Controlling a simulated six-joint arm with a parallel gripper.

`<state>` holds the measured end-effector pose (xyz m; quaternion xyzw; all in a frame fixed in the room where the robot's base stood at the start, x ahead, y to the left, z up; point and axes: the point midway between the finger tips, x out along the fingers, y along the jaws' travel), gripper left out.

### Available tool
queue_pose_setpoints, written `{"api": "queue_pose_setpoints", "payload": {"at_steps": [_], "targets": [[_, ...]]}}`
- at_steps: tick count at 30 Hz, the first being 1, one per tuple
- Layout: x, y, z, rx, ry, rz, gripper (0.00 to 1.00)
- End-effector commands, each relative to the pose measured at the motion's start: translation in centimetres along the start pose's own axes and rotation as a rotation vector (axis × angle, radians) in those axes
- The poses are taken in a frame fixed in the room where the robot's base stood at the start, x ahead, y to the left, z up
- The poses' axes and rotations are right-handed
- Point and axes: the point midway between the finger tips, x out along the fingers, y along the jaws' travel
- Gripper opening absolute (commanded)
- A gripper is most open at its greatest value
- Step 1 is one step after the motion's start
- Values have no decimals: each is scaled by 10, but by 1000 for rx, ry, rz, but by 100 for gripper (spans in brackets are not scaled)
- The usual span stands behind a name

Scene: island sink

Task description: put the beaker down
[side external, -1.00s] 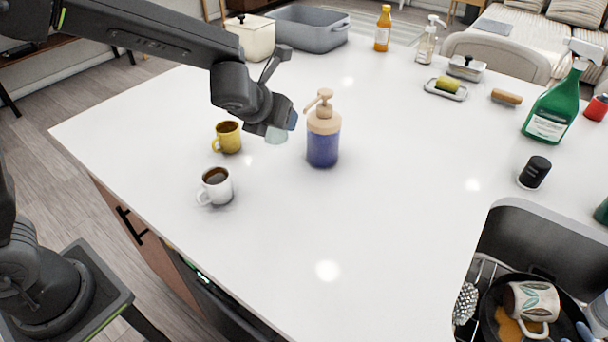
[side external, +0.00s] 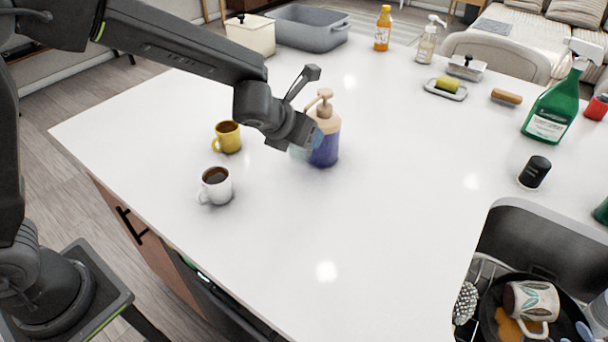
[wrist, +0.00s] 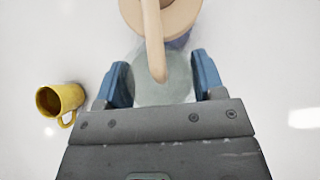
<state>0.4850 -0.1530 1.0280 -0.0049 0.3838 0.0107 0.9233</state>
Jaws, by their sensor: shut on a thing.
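The beaker is pale and see-through. In the wrist view the beaker (wrist: 178,88) sits between the two blue fingertips of my gripper (wrist: 163,82), which is shut on it. In the side view my gripper (side external: 308,143) and the beaker (side external: 299,153) are low over the counter, in front of the lower left of the pump bottle (side external: 327,150). In the wrist view the bottle's tan nozzle (wrist: 153,45) reaches over the beaker. I cannot tell whether the beaker touches the bottle or the counter.
A yellow mug (side external: 228,138) and a white mug (side external: 216,187), both with dark contents, stand left of my gripper on the white counter (side external: 400,200). The counter's middle and front are clear. The sink (side external: 520,240) is at the lower right.

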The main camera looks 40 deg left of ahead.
Motion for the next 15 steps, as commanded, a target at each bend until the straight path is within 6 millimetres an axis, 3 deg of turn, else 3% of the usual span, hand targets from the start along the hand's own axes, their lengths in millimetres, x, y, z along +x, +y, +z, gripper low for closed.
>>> {"api": "queue_pose_setpoints", "payload": {"at_steps": [5,15], "targets": [[5,-7,-1,19,-1,-17,34],[26,-8,-23,21,2,-18,34]]}}
